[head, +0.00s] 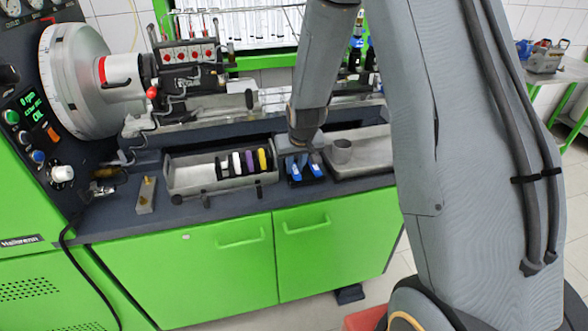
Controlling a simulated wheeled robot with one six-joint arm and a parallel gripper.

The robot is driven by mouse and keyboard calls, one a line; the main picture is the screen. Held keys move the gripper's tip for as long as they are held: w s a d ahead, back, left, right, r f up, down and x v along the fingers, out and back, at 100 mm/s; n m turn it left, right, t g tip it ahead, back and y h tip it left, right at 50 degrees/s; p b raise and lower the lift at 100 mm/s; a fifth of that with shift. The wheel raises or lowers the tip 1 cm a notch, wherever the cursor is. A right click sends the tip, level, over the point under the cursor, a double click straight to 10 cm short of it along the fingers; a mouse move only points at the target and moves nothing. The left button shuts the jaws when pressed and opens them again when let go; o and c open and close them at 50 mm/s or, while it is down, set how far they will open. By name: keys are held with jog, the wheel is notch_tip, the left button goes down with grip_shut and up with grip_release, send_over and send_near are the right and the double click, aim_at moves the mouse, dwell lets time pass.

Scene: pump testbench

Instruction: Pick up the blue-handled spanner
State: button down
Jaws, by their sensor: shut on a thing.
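My arm reaches down from the top, and my gripper (303,150) is at its lower end, small and dark, just above a small dark holder on the bench. Two blue-handled pieces (304,169) stand close together there, directly under the gripper. One of them appears to be the blue-handled spanner, and the gripper is shut on it. The fingertips are too small to make out clearly, and I cannot tell whether the spanner is lifted clear of its place. My wrist hides the area behind it.
Left of the gripper is a metal tray (187,178) holding black, white, purple and yellow pieces. To the right, a shallow metal tray (375,152) holds a grey cup (341,151). A brass-topped block (146,194) stands at left. The testbench machine (80,80) rises at upper left.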

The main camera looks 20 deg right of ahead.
aim_at(295, 169)
notch_tip(295, 169, up, 11)
jog(key=b, duration=0.2)
jog(key=shift+f, duration=0.2)
dwell(0.4)
jog(key=c, duration=2.3)
grip_release()
grip_shut()
